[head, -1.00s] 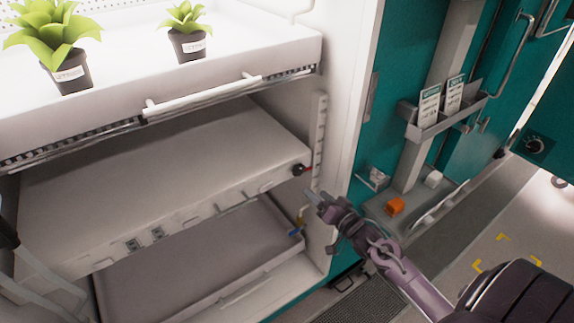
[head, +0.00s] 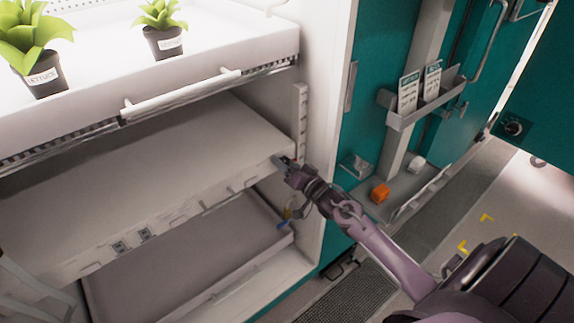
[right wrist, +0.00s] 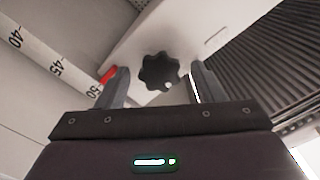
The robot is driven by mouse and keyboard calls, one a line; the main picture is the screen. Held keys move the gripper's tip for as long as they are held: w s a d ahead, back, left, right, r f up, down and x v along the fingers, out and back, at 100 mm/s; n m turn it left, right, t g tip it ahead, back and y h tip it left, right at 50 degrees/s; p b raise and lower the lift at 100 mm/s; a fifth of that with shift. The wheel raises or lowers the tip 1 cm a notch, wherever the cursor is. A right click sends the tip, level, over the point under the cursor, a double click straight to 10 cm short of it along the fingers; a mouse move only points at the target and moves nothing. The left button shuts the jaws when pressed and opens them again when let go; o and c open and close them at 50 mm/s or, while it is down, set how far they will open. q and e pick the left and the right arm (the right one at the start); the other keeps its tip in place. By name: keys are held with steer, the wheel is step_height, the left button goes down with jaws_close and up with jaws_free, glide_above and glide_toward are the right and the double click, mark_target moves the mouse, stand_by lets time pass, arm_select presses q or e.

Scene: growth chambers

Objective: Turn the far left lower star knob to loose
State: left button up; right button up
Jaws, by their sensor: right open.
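A black star knob (right wrist: 160,72) sits on the white shelf's end face in the right wrist view. A red pointer (right wrist: 108,75) shows beside it, next to a number scale (right wrist: 52,66). My right gripper (right wrist: 160,82) is open, with one finger on each side of the knob; I cannot tell whether they touch it. In the head view my right gripper (head: 282,162) is at the front right corner of the middle shelf (head: 150,180) and hides the knob. My left gripper is not clearly in view.
Potted lettuce plants (head: 163,42) stand on the upper tray, which has a white handle bar (head: 180,95). A lower tray (head: 190,260) lies below, with a blue-tipped valve (head: 283,224) near its right end. An orange block (head: 380,193) rests on a door ledge at right.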

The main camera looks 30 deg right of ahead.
steer(key=shift+c, duration=0.2)
steer(key=c, duration=0.9)
steer(key=shift+n, duration=0.3)
steer(key=shift+a+f+n+b, duration=0.1)
steer(key=shift+n+b, duration=0.2)
steer(key=shift+n, duration=4)
steer(key=shift+a+n+b, duration=0.1)
steer(key=shift+n+b, duration=0.2)
steer(key=shift+n, duration=4)
